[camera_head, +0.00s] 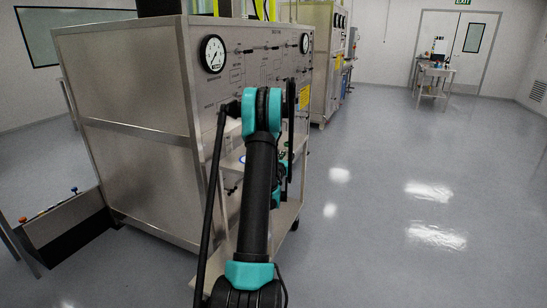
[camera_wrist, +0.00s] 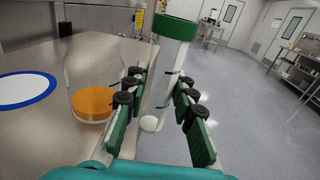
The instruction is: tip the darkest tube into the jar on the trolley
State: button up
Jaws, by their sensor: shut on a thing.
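In the wrist view my gripper (camera_wrist: 160,82) is shut on a clear tube (camera_wrist: 168,62) with a green cap (camera_wrist: 176,27). The tube leans slightly, cap up, with a little whitish content at its bottom. A clear jar (camera_wrist: 92,103) with orange content in its base stands on the steel top of the trolley (camera_wrist: 45,125), left of my gripper and apart from the tube.
A white disc with a blue rim (camera_wrist: 25,90) lies on the steel top at the left. A large steel cabinet with gauges (camera_head: 213,53) stands close behind the trolley. Open floor (camera_head: 400,190) lies to the right. A far table (camera_head: 435,75) stands near the doors.

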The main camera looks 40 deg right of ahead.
aim_at(287, 150)
jog(key=shift+r, duration=1.5)
